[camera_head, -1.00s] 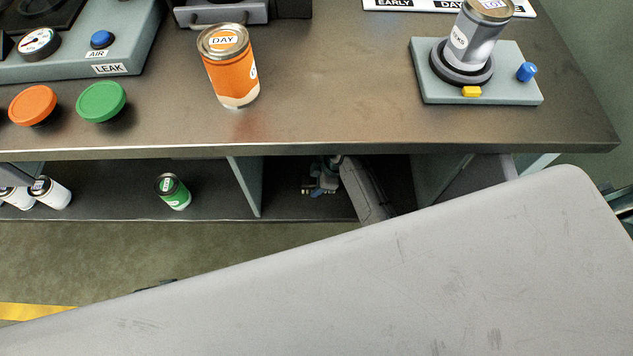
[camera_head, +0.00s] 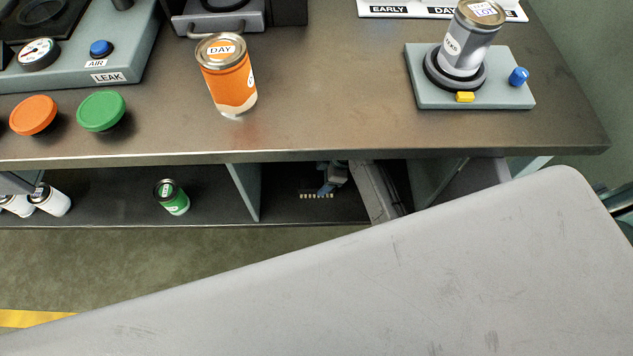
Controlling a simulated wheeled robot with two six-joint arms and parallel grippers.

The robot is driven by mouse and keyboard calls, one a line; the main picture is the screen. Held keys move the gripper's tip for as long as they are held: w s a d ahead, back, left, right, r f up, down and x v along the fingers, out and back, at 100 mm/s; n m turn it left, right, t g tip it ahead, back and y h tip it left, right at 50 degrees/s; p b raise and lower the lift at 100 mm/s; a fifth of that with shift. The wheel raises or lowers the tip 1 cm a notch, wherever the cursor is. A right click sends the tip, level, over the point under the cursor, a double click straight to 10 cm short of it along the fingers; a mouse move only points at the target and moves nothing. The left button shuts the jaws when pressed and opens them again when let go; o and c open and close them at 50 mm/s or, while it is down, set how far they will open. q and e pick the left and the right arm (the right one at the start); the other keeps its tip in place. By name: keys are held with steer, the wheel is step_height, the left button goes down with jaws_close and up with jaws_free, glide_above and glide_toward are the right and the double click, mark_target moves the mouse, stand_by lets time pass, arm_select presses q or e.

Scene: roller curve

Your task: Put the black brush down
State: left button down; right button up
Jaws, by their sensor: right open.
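The black brush (camera_head: 317,196) is in the dark middle compartment of the lower shelf. Only its row of pale bristles stands out; its dark body blends into the shelf. My right gripper (camera_head: 327,188) is open inside this compartment, right at the brush's upper right edge. Whether its fingers still touch the brush cannot be told. My right arm comes into the compartment from the right. My left gripper is not in view.
Upright dividers (camera_head: 245,190) bound the compartment, under the bench top (camera_head: 330,100). A green can (camera_head: 171,197) stands in the left compartment, near white cans (camera_head: 50,198). An orange can (camera_head: 228,80) and a grey can on a fixture (camera_head: 470,40) stand above.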

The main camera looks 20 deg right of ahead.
steer(key=v, duration=0.5)
steer(key=shift+r, duration=0.1)
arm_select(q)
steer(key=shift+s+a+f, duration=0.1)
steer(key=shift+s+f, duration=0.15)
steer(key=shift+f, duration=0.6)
